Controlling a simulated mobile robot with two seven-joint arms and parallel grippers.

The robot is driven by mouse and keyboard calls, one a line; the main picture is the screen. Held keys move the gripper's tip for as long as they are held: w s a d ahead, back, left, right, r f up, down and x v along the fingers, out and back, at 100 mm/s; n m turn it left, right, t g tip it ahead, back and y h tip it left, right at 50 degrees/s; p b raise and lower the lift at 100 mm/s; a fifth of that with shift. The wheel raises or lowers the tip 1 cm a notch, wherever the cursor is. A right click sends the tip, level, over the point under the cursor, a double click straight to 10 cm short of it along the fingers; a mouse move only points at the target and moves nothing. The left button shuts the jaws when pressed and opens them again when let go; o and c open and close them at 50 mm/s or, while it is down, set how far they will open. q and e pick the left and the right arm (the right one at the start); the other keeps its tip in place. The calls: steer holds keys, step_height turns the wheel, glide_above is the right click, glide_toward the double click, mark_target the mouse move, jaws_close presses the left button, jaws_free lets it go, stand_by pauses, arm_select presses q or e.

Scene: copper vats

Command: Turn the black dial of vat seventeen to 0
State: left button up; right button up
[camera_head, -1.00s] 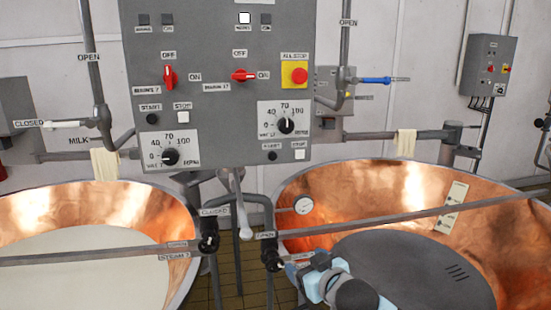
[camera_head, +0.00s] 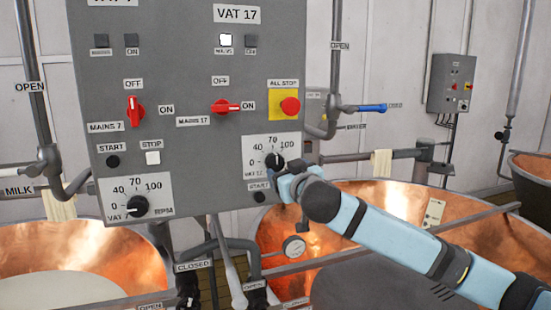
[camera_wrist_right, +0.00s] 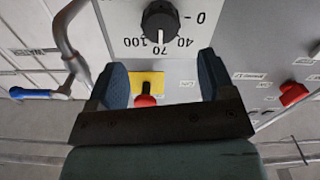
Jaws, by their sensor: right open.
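The black dial of vat seventeen (camera_head: 275,161) is on its white scale plate at the lower right of the grey panel, under the VAT 17 sign. Its white pointer line is at about 70, also in the right wrist view (camera_wrist_right: 160,22), where the scale is upside down. My right gripper (camera_head: 290,180) is close to the dial at its lower right and hides part of the plate. In the wrist view its two fingers (camera_wrist_right: 163,75) are wide apart, and the dial lies beyond the tips, centred between them. My left gripper is out of view.
The red all-stop button (camera_head: 290,106) is above the dial. A red mains 17 switch (camera_head: 224,107) and the vat 7 dial (camera_head: 137,206), at about 0, share the panel. Copper vats (camera_head: 350,200) and pipes stand below. A blue-handled valve (camera_head: 372,108) is at right.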

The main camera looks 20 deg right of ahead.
mark_target(277, 163)
steer(key=w+p, duration=0.2)
steer(key=w, duration=0.5)
steer(key=shift+a, duration=0.2)
steer(key=shift+w, duration=0.7)
steer(key=shift+w+f, duration=0.1)
steer(key=shift+w, duration=0.1)
steer(key=c, duration=0.9)
